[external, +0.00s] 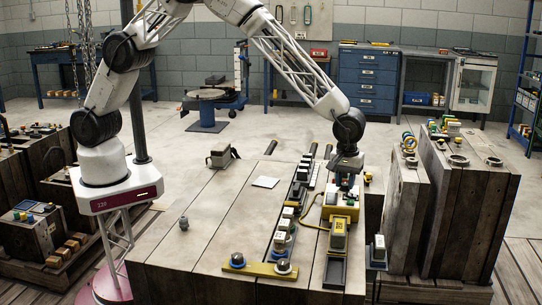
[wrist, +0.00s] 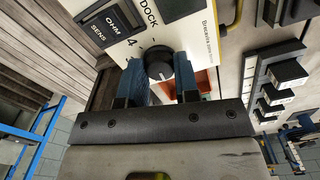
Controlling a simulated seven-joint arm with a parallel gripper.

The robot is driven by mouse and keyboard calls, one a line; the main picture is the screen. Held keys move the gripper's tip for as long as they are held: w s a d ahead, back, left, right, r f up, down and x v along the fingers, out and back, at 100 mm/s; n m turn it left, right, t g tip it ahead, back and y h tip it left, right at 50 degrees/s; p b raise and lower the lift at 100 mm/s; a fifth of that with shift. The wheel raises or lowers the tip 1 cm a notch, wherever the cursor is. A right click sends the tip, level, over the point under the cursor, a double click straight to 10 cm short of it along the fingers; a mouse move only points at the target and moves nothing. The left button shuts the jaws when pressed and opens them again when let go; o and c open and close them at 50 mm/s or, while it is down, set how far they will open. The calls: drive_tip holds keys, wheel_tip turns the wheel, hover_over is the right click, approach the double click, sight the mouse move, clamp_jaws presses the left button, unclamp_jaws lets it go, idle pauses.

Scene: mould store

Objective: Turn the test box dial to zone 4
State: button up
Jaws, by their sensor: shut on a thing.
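The test box (wrist: 196,40) has a pale face lettered OHM, SENS, DOCK and the number 4 (wrist: 133,42). Its dark round dial (wrist: 158,62) sits between the two blue fingers of my gripper (wrist: 157,84), which are shut on it. The 4 is up and left of the dial. A pale mark shows on the dial's lower part, but I cannot tell which zone it points to. In the external view my gripper (external: 346,183) points down over the yellow-edged box at the right of the bench, and hides the dial there.
The wooden bench (external: 205,230) is mostly bare at left, with a white card (external: 265,182) on it. A row of switch blocks (external: 282,235) runs just left of the box. A yellow plate with round knobs (external: 260,269) lies at the front. Wooden moulds (external: 455,220) stand at right.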

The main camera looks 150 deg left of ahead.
drive_tip(key=m, duration=0.3)
drive_tip(key=shift+m, duration=0.3)
drive_tip(key=m, duration=0.3)
drive_tip(key=shift+m, duration=0.3)
drive_tip(key=m, duration=0.3)
drive_tip(key=shift+m, duration=0.4)
drive_tip(key=m, duration=0.3)
drive_tip(key=shift+m, duration=0.3)
drive_tip(key=m, duration=0.3)
drive_tip(key=shift+m, duration=0.3)
drive_tip(key=m, duration=0.3)
drive_tip(key=shift+m, duration=0.3)
drive_tip(key=m, duration=0.3)
drive_tip(key=shift+m, duration=2.1)
